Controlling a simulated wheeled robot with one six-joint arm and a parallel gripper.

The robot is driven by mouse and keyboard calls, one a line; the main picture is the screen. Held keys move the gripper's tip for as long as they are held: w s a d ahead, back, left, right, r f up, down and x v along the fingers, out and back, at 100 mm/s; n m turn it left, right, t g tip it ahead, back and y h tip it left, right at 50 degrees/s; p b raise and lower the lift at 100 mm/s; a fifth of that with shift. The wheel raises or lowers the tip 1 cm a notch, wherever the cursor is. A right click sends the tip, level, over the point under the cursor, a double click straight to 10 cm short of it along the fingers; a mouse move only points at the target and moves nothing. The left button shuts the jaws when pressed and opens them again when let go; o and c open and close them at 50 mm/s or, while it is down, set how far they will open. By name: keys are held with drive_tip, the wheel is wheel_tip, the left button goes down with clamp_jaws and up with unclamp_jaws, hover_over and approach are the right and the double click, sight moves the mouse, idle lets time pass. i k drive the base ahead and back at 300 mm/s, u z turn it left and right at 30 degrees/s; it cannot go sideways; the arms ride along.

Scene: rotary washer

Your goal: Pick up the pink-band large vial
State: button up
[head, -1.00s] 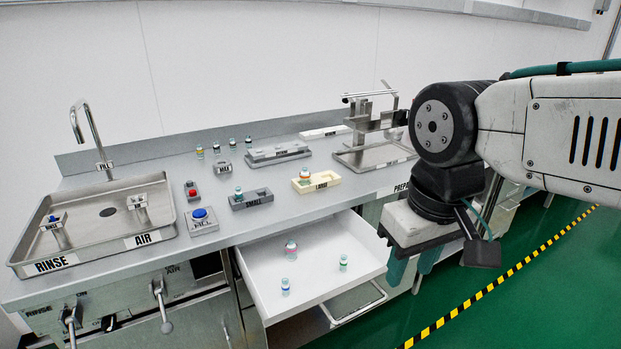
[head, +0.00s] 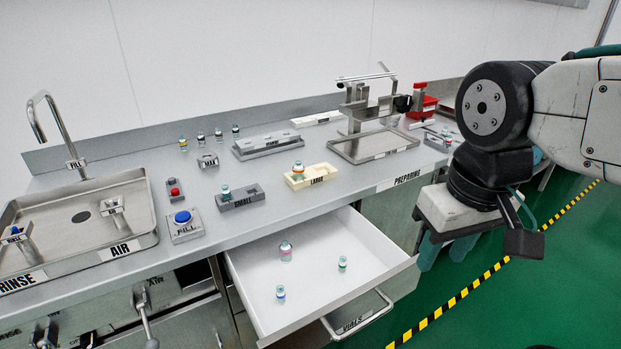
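The pink-band large vial (head: 286,251) stands upright in the open white drawer (head: 325,290), toward its back. It is larger than the two other vials in the drawer. My gripper (head: 446,254) hangs to the right of the drawer, over the green floor, with its teal fingers pointing down. The fingers look apart, with nothing seen between them. The gripper is well clear of the vial.
A blue-band small vial (head: 281,294) and a green-band small vial (head: 343,264) stand in the drawer. The counter above holds a cream rack (head: 311,178) with a vial, grey racks (head: 240,198), buttons (head: 182,218) and a sink (head: 80,217). Open floor lies right.

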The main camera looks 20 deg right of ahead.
sight(285, 250)
drive_tip(key=z, duration=1.85)
drive_tip(key=k, duration=0.7)
drive_tip(key=u, duration=1.7)
drive_tip(key=i, duration=0.5)
drive_tip(key=u, duration=0.05)
